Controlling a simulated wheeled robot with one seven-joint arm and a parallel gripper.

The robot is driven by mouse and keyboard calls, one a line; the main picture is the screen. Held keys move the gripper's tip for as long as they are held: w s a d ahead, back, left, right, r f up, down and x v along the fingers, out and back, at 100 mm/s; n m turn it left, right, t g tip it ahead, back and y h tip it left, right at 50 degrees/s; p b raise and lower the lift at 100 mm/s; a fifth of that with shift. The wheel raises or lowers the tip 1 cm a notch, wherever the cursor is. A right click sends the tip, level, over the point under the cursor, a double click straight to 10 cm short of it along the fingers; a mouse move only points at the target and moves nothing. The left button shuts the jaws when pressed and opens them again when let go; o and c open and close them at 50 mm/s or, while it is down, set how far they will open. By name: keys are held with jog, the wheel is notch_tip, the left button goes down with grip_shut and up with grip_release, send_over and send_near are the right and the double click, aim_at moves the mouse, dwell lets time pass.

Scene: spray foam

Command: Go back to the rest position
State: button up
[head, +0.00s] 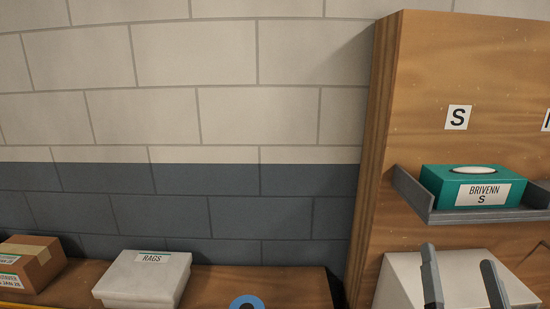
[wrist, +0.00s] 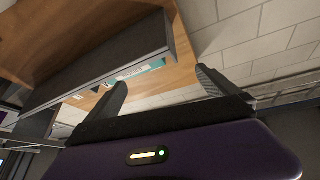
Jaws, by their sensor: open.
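My gripper (head: 463,279) shows at the bottom right of the head view, with its two grey fingers upright and apart. It is in front of a white box and below a grey shelf (head: 473,214). In the wrist view my gripper (wrist: 162,85) is open, with nothing visible between its fingers. A teal box labelled BRIVENN S (head: 482,190) sits on the grey shelf, apart from my gripper. Part of a teal box (wrist: 140,71) also shows behind the shelf edge in the wrist view.
A wooden panel (head: 420,120) with an S label (head: 458,117) carries the shelf. A white box (head: 395,285) stands below it. On a wooden bench (head: 290,285) are a white RAGS box (head: 145,278), a cardboard box (head: 35,262) and a blue ring-shaped thing (head: 246,301). The block wall is bare.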

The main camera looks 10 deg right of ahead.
jog(key=s+a+f+n+g+y, duration=0.2)
jog(key=s+a+f, duration=0.4)
jog(key=s, duration=0.3)
jog(key=s+a+f+n+g+y, duration=0.1)
jog(key=s+a+f+n+y, duration=0.3)
jog(key=s, duration=0.5)
jog(key=s+a+f+n+g+y, duration=0.2)
jog(key=s+a+f+n+y, duration=0.1)
jog(key=s+a+f, duration=0.5)
jog(key=shift+s+a+f+g+y, duration=0.3)
jog(key=shift+s+f+y, duration=0.1)
jog(key=shift+f+y, duration=0.3)
